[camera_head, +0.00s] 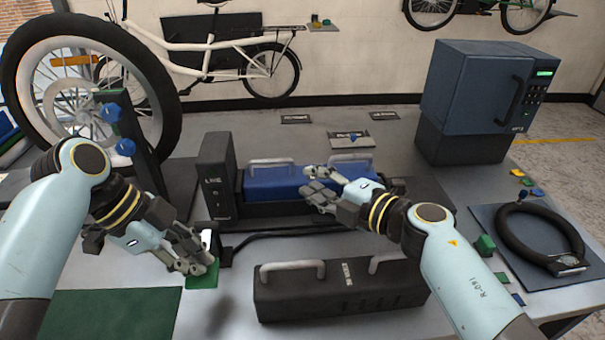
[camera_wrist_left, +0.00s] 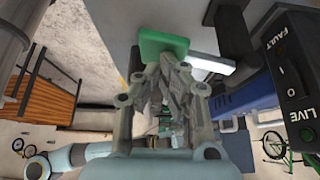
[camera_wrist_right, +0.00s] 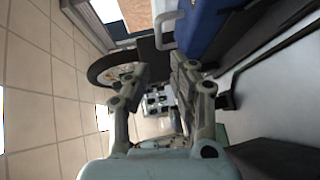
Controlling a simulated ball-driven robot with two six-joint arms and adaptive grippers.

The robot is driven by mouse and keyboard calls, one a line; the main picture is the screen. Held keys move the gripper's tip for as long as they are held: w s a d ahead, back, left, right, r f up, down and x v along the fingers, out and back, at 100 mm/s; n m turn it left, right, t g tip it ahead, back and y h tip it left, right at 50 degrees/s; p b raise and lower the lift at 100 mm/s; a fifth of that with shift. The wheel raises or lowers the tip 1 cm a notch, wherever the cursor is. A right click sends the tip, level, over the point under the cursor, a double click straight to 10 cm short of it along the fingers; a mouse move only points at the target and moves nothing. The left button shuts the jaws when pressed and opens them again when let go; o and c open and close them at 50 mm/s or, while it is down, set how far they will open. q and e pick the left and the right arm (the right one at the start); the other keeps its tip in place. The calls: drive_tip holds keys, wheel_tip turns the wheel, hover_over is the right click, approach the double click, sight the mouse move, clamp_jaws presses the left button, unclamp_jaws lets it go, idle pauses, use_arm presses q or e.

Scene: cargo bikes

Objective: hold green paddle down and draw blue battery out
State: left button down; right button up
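The blue battery (camera_head: 272,184) lies in a black dock beside an upright box marked LIVE (camera_head: 216,184). It has two grey handles, one (camera_head: 270,162) left and one (camera_head: 348,155) right. The green paddle (camera_head: 203,278) sticks out low in front of the box. My left gripper (camera_head: 206,262) looks shut, its fingertips over the paddle; in the left wrist view they overlap the paddle (camera_wrist_left: 162,44), though contact is unclear. My right gripper (camera_head: 312,182) is open and empty over the battery's front, between the handles. A handle (camera_wrist_right: 168,28) shows beyond its fingers in the right wrist view.
A black battery (camera_head: 338,292) with two handles lies at the table's front. A green mat (camera_head: 112,315) is front left. A dark blue cabinet (camera_head: 476,95) stands back right, near a coiled black lock (camera_head: 540,232). A black cable (camera_head: 285,231) runs before the dock.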

sight(353, 156)
drive_tip(key=x, duration=1.1)
drive_tip(key=shift+w+a, duration=0.15)
drive_tip(key=shift+w, duration=0.1)
clamp_jaws()
use_arm(q)
drive_tip(key=shift+a, duration=0.1)
use_arm(e)
drive_tip(key=shift+d, duration=0.35)
drive_tip(key=shift+w+d+r, duration=0.1)
drive_tip(key=shift+d+r, duration=0.05)
drive_tip(key=shift+d, duration=8)
use_arm(q)
wheel_tip(353, 156, up, 7)
